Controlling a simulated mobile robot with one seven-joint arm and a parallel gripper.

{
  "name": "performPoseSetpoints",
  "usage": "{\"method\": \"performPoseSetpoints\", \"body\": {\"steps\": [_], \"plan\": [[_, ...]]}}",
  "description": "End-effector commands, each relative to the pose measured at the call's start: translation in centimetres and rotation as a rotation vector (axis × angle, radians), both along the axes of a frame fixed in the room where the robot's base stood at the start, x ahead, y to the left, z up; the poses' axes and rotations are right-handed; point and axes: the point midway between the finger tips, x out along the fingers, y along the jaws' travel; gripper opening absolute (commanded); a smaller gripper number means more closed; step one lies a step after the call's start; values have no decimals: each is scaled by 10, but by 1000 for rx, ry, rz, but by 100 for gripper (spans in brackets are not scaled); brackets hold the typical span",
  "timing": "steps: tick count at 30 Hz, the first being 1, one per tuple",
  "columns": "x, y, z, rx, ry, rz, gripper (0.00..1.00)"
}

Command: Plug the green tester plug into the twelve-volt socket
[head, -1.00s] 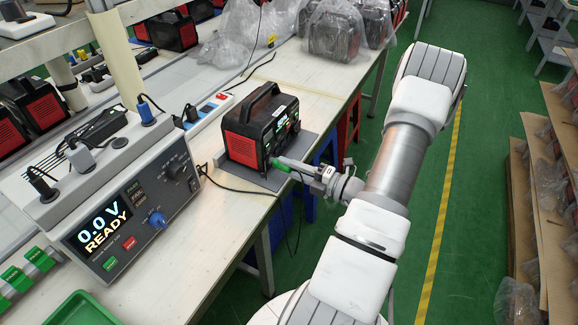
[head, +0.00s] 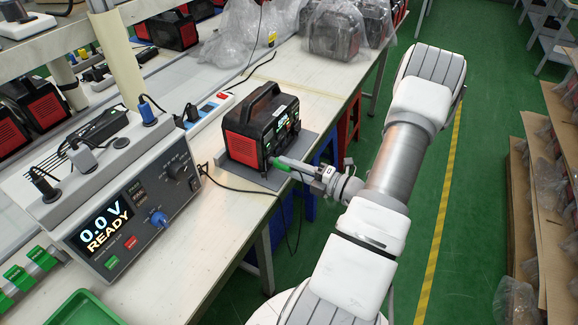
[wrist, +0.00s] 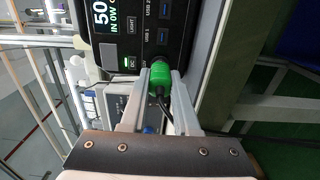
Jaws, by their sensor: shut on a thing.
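The green tester plug (wrist: 160,82) is held between the two fingers of my gripper (wrist: 154,92) in the wrist view. Its front end is against the front panel of the red and black power station (head: 258,132), beside a DC label and the USB ports. The socket itself is hidden behind the plug, so I cannot tell how deep the plug sits. In the head view my gripper (head: 290,164) reaches the station's lower front from the right, and the green plug (head: 281,164) shows at its tip. The station's screen (wrist: 117,14) is lit.
The power station stands on a grey plate (head: 262,180) near the bench edge. A tester box (head: 128,215) at left reads 0.0 V READY. A black cable (head: 235,187) runs over the bench. A green tray (head: 82,308) lies at front left. Bagged units (head: 335,32) stand behind.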

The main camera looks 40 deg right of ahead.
Motion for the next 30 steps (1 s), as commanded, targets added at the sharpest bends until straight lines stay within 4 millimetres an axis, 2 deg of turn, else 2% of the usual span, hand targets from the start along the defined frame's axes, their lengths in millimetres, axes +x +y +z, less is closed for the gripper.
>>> {"method": "performPoseSetpoints", "body": {"steps": [30], "plan": [[11,5,0,0,0,0,0]]}}
